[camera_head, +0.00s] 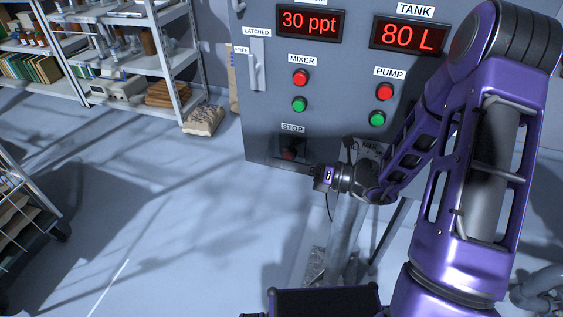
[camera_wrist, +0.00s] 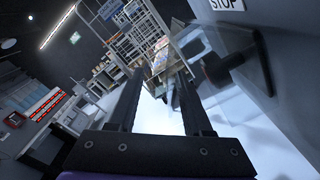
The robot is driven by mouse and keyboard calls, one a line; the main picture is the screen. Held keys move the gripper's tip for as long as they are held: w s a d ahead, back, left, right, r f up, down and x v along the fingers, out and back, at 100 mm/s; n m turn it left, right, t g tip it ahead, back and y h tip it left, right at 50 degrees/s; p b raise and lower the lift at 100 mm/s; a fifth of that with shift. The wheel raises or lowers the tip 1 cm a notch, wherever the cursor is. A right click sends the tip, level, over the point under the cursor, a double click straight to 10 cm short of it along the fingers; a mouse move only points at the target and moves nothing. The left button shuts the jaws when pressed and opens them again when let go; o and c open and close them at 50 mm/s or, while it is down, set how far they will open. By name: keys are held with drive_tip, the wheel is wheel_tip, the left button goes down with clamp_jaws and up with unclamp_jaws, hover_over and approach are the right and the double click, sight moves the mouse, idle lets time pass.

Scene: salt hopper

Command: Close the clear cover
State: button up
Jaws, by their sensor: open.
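The clear cover (camera_wrist: 200,48) shows in the wrist view as a see-through panel sticking out from the grey control panel, below the STOP label. It appears swung open and lies beyond and to the right of my fingertips. In the head view the dark red stop button (camera_head: 289,153) sits under the STOP label; the cover is too faint to make out there. My gripper (camera_head: 306,170) is just below and right of that button, close to the panel. In the wrist view my gripper (camera_wrist: 158,85) has its two fingers apart with nothing held between them.
The grey control panel (camera_head: 340,75) carries displays, mixer and pump buttons and a latch lever (camera_head: 257,65). A metal post (camera_head: 346,235) stands below my gripper. Shelves (camera_head: 110,60) and a sack (camera_head: 203,120) stand at the back left. Floor to the left is open.

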clamp_jaws()
idle(0.3)
idle(1.2)
